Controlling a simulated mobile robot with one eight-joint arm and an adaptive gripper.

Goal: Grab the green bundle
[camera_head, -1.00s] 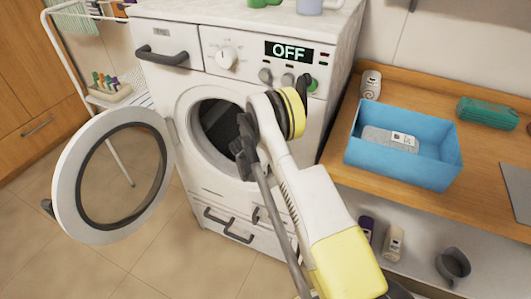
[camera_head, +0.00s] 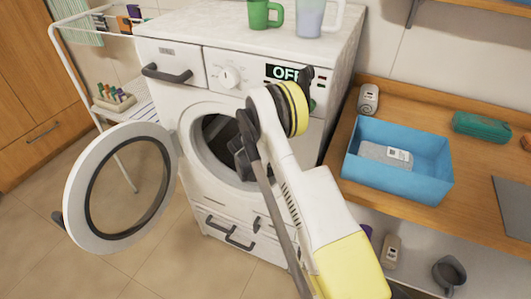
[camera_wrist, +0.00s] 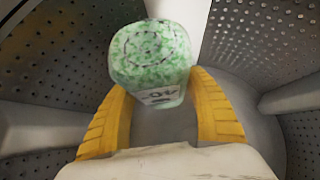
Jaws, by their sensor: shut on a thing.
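The green bundle (camera_wrist: 152,52) is a pale, green-speckled roll with rounded edges and a white printed label on its lower side. In the wrist view it sits between the two yellow fingers of my gripper (camera_wrist: 160,92), inside the perforated metal drum. My gripper is shut on it. In the head view my arm reaches to the round opening of the washing machine (camera_head: 290,110); my fingers and the bundle are hidden there.
The round door (camera_head: 75,195) stands open to the left. A blue bin (camera_head: 430,178) and a teal packet (camera_head: 481,126) are on the wooden counter (camera_head: 465,215) at right. A green mug (camera_head: 262,14) stands on the machine. A white rack (camera_head: 62,60) is at left.

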